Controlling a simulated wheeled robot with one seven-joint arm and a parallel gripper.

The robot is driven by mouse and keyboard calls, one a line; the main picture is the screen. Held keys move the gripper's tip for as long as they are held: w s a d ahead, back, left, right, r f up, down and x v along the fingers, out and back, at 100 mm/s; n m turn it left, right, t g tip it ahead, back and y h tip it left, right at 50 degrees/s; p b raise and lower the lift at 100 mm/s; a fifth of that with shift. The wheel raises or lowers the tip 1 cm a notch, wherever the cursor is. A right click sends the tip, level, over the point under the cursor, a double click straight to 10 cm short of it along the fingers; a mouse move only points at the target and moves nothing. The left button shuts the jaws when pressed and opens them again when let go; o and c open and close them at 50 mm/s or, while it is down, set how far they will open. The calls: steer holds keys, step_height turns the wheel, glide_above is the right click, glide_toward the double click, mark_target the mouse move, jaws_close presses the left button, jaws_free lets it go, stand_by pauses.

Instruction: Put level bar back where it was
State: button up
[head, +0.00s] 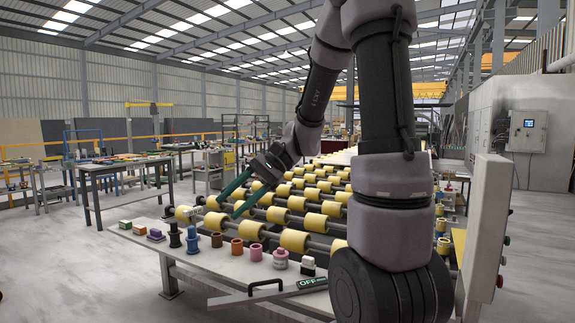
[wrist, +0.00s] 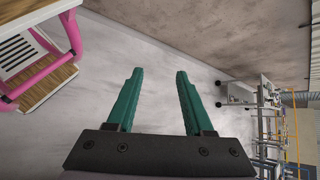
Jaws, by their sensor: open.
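A long pale grey bar with a black handle, which looks like the level bar (head: 240,299), lies at the front edge of the pale slab (head: 200,262) in the head view. In the wrist view my gripper (wrist: 160,72) is open and empty, with only floor between the fingers. The bar is not in the wrist view.
A row of small coloured pots and blocks (head: 236,247) stands along the slab. Yellow rollers (head: 294,240) lie behind them. A green OFF label (head: 312,283) is by the bar. A pink-framed stand (wrist: 62,50) is at left in the wrist view. Work tables (head: 125,167) stand further left.

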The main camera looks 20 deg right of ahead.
steer(key=s+d+r+n+t+h, duration=0.3)
steer(key=s+d+r+t+h, duration=0.5)
steer(key=d+r, duration=0.1)
steer(key=shift+s+d+n+h, duration=0.15)
steer(key=shift+s+n+h, duration=0.15)
steer(key=shift+s, duration=0.05)
